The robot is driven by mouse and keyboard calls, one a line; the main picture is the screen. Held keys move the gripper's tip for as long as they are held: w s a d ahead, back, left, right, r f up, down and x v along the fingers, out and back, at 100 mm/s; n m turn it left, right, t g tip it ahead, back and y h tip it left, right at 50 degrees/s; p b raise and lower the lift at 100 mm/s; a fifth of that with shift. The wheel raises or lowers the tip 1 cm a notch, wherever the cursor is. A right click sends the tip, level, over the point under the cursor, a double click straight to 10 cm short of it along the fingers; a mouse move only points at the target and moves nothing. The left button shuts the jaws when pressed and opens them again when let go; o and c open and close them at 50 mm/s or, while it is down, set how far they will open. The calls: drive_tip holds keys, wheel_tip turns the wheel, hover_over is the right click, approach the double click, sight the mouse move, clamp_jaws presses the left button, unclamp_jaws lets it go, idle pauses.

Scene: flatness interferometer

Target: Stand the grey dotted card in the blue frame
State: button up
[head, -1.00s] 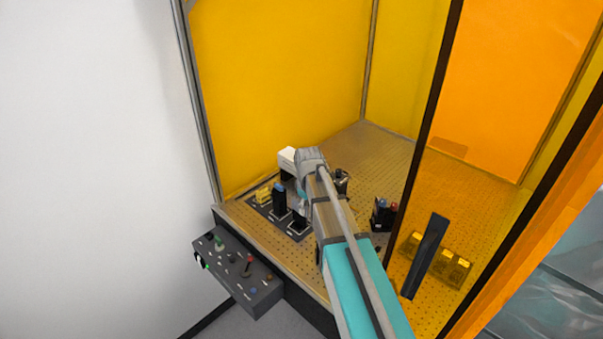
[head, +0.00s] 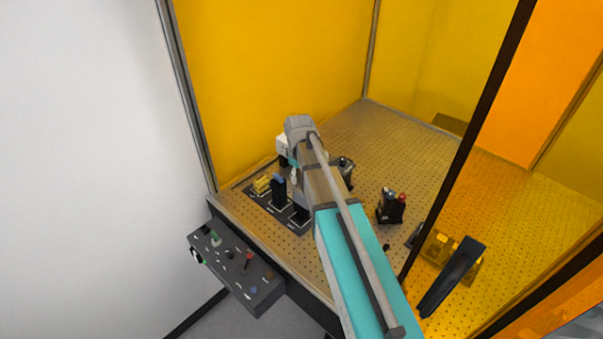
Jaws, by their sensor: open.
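My gripper (head: 294,178) hangs below the wrist at the end of my arm, over the front left of the perforated table. Only a small pale part of it shows left of the arm; its fingertips are mostly hidden. It is open, and I see nothing held in it. I cannot make out the grey dotted card. I cannot tell which piece is the blue frame; a dark upright block with a blue top (head: 279,190) stands just left of my gripper.
A dark holder with red and blue tops (head: 391,207) stands right of the arm. A control box (head: 236,268) juts from the table's front.

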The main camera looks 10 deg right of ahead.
sight(301, 205)
drive_tip(key=shift+w+d+f, duration=0.1)
drive_tip(key=shift+d+f, duration=0.1)
drive_tip(key=shift+d, duration=0.05)
drive_tip(key=shift+f+b, duration=0.5)
drive_tip(key=shift+b, duration=0.15)
wheel_tip(301, 205, down, 12)
drive_tip(key=b, duration=1.2)
drive_tip(key=shift+f, duration=0.25)
drive_tip(key=shift+c, duration=0.3)
clamp_jaws()
drive_tip(key=shift+r, duration=0.15)
